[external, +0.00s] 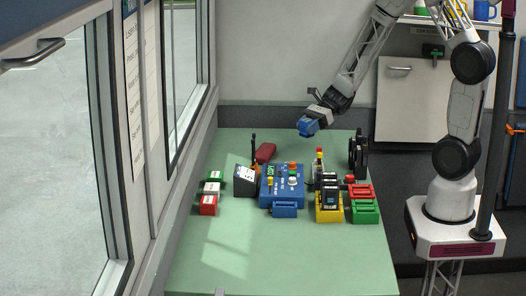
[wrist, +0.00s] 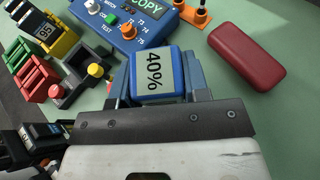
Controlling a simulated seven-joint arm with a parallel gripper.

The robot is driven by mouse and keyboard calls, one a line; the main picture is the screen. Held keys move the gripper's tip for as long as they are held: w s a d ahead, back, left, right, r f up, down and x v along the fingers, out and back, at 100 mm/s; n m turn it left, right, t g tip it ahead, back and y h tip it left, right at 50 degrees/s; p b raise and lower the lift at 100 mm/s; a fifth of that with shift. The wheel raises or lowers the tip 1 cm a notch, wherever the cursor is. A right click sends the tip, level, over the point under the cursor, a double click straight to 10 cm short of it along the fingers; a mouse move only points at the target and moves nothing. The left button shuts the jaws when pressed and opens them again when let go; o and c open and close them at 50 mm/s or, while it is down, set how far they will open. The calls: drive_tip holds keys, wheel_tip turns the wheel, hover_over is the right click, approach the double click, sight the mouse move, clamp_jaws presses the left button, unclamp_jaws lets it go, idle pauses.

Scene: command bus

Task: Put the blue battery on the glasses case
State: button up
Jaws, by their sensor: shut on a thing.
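My gripper (external: 314,118) is raised above the back right part of the green table, shut on a blue battery (external: 307,127). In the wrist view the blue battery (wrist: 159,75) sits between the fingers of my gripper (wrist: 160,85), and its label reads "40%". The glasses case is a dark red rounded case (external: 265,152) lying at the back of the table, left of my gripper in the external view. In the wrist view the glasses case (wrist: 247,56) lies to the right of the held battery, apart from it. Its visible top is bare.
A blue control box (external: 281,186) with knobs stands mid-table, and it shows ahead in the wrist view (wrist: 124,28). Red, green and yellow holders (external: 362,202) stand at the right, one with a battery. A dark device (external: 246,181) stands near the case. The table front (external: 290,255) is clear.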

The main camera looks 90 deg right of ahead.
drive_tip(key=shift+f, duration=0.85)
drive_tip(key=shift+w, duration=0.1)
hover_over(265, 149)
drive_tip(key=shift+w+d+f, duration=0.1)
drive_tip(key=shift+d+f, duration=0.1)
drive_tip(key=shift+f, duration=0.55)
drive_tip(key=shift+f, duration=1.75)
drive_tip(key=shift+f, duration=0.1)
drive_tip(key=o, duration=1)
